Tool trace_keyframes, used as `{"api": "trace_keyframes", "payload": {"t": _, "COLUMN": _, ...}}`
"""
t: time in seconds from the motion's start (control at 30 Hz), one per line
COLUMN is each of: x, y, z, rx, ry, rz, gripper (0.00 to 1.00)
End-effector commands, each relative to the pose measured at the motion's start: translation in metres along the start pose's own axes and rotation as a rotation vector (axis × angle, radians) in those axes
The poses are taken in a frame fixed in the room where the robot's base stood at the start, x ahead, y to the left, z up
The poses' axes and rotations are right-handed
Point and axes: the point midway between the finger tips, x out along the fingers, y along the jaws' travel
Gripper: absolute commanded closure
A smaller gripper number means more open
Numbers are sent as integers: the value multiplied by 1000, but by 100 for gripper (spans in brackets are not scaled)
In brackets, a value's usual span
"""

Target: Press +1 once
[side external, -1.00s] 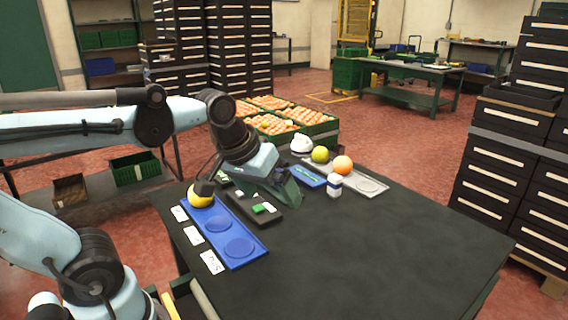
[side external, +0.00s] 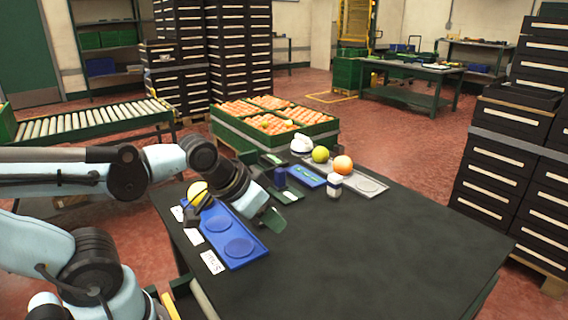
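My gripper (side external: 268,214) is low over the near left part of the black table, just right of the blue tray. One greenish fingertip shows; the finger opening is not clear from this side. The dark panel with green parts (side external: 288,195) lies behind my gripper and is partly hidden by it. I cannot make out a +1 label, and I cannot tell whether my gripper touches any button.
The blue tray (side external: 246,254) has round recesses and a yellow fruit (side external: 197,193) at its far end. White cards lie along its left side. A white jar (side external: 334,187), an orange fruit (side external: 343,164) and a yellow-green fruit (side external: 320,154) stand behind. The table's right side (side external: 420,230) is clear.

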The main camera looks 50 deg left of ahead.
Motion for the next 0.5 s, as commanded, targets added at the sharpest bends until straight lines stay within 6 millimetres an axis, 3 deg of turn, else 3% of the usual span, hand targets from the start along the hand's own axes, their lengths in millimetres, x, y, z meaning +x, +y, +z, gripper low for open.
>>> {"api": "trace_keyframes", "payload": {"t": 0.03, "x": 0, "y": 0, "z": 0, "rx": 0, "ry": 0, "rz": 0, "gripper": 77}}
{"api": "trace_keyframes", "payload": {"t": 0.2, "x": 0, "y": 0, "z": 0, "rx": -1, "ry": 0, "rz": 0, "gripper": 100}}
{"api": "trace_keyframes", "payload": {"t": 0.5, "x": 0, "y": 0, "z": 0, "rx": -1, "ry": 0, "rz": 0, "gripper": 100}}
